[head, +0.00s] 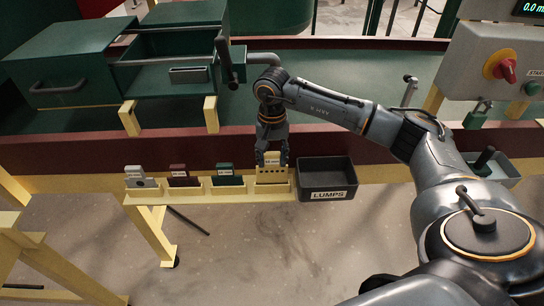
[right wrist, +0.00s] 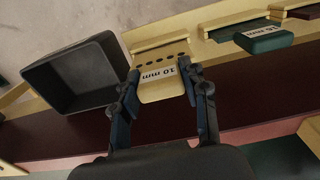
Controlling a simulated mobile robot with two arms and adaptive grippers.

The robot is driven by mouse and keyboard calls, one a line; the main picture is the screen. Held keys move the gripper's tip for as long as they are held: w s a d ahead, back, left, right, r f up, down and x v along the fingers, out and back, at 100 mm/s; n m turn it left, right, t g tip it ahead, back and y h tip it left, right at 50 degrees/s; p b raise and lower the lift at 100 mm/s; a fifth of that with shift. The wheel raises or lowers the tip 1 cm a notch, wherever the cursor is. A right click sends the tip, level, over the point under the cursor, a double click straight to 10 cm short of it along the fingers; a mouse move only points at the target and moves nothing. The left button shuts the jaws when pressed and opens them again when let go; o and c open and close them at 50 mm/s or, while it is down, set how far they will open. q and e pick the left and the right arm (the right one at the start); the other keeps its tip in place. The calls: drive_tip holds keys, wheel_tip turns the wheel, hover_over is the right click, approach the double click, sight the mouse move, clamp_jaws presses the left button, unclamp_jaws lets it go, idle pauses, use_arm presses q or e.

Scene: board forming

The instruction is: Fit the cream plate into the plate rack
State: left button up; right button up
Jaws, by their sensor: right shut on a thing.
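The cream plate (head: 271,169), with a row of holes and a "10 mm" label, is upright at the right end of the yellow plate rack (head: 160,197). My right gripper (head: 272,157) comes down from above and is shut on the plate's two side edges. In the right wrist view the plate (right wrist: 162,88) lies between both fingers, its holed end towards the rack. Its lower edge is at the rack's end place; I cannot tell whether it is fully seated. My left gripper is not in view.
A grey plate (head: 138,176), a dark red plate (head: 179,175) and a green plate (head: 226,174) stand in the rack to the left. A dark "LUMPS" bin (head: 327,181) is close on the right. The dark red beam (head: 90,150) runs behind.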

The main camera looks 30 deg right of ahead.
sight(272, 166)
drive_tip(key=shift+f+b, duration=1.55)
drive_tip(key=shift+f, duration=0.25)
drive_tip(key=o, duration=1.3)
drive_tip(key=shift+o, duration=0.2)
wheel_tip(272, 166, up, 12)
